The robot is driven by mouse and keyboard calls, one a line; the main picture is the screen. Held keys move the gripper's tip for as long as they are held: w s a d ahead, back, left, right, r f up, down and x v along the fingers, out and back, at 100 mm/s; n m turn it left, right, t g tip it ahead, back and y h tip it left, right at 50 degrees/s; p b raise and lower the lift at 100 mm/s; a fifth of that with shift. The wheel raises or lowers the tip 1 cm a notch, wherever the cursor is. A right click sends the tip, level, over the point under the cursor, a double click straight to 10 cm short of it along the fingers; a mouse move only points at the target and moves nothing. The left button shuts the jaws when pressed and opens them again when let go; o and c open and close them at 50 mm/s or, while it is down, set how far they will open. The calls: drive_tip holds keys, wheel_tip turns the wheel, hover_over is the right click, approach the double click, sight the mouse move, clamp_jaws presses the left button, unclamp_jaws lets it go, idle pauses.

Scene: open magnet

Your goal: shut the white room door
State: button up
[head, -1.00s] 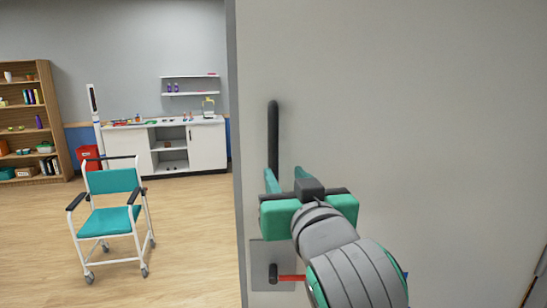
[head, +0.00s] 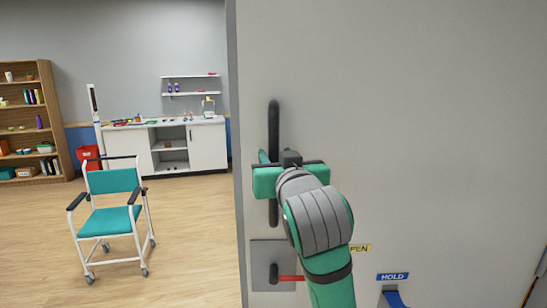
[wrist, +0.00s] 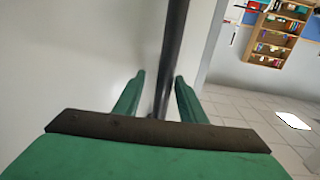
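The white room door (head: 400,120) fills the right half of the head view, its left edge upright beside the room beyond. A dark vertical bar handle (head: 273,125) is mounted near that edge. My green gripper (head: 271,158) is at the handle's middle, hiding part of it. In the wrist view the handle (wrist: 175,45) runs between the two fingers of my gripper (wrist: 160,85), which stand apart with gaps beside the bar. The fingers do not look closed on it.
A blue HOLD label (head: 392,277) sits lower right. A teal wheeled chair (head: 110,205) stands on open floor at left. A bookshelf (head: 38,125) and white counter (head: 207,147) are farther back.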

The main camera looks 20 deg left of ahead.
drive_tip(key=shift+a, duration=0.3)
drive_tip(key=shift+a, duration=0.1)
clamp_jaws()
idle(1.1)
